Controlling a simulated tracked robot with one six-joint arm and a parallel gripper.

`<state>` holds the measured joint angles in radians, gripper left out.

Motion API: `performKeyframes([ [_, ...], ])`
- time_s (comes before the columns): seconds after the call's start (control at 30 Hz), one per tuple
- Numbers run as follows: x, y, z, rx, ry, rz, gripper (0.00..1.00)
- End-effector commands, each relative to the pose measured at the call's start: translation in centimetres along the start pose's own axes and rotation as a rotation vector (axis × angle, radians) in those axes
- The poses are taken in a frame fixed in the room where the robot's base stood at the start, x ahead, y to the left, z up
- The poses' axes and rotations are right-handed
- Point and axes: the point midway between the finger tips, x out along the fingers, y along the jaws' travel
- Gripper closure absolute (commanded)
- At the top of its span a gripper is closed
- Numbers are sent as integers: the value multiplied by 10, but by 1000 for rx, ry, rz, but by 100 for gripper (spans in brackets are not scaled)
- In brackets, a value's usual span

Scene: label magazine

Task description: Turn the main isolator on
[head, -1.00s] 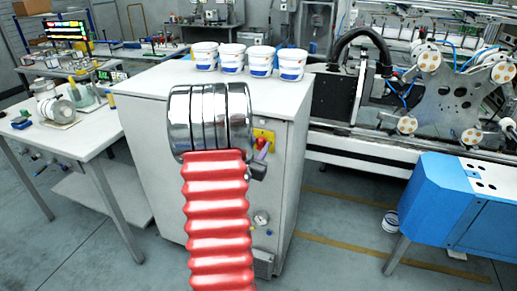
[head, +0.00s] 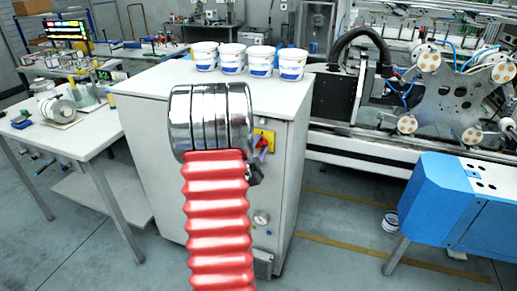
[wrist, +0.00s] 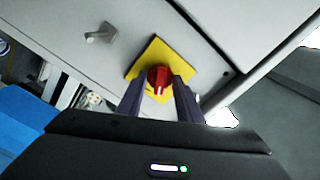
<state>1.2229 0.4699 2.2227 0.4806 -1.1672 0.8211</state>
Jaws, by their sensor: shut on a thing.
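The main isolator is a red rotary knob (wrist: 158,76) on a square yellow plate (wrist: 148,58), fixed to the grey cabinet's face. A white mark on the knob points toward the bottom of the wrist view. My gripper (wrist: 158,84) is shut on the knob, with one dark finger on each side. In the head view the yellow plate (head: 265,133) shows just right of my chrome wrist, and my gripper (head: 262,146) is at it. My arm hides part of the cabinet face, and the knob is mostly covered there.
The grey cabinet (head: 150,150) carries several white tubs (head: 261,60) on top. A round gauge (head: 261,217) is below the isolator. A white table (head: 80,140) stands left; a blue machine unit (head: 430,200) stands right. A metal peg (wrist: 101,33) shows near the plate.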

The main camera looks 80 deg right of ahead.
Motion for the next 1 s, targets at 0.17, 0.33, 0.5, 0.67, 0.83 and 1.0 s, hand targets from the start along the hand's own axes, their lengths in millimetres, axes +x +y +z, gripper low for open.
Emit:
performKeyframes([
  [0.17, 1, 0, 0, 166, 0, -2, 90],
  [0.33, 1, 1, 0, 317, 1, -1, 90],
  [0.5, 1, 2, 0, 437, 1, -1, 90],
  [0.67, 1, 2, -1, 514, 2, 0, 90],
  [0.83, 1, 3, -1, 554, 2, 1, 90],
  [1.0, 1, 4, -1, 565, 3, 2, 90],
])
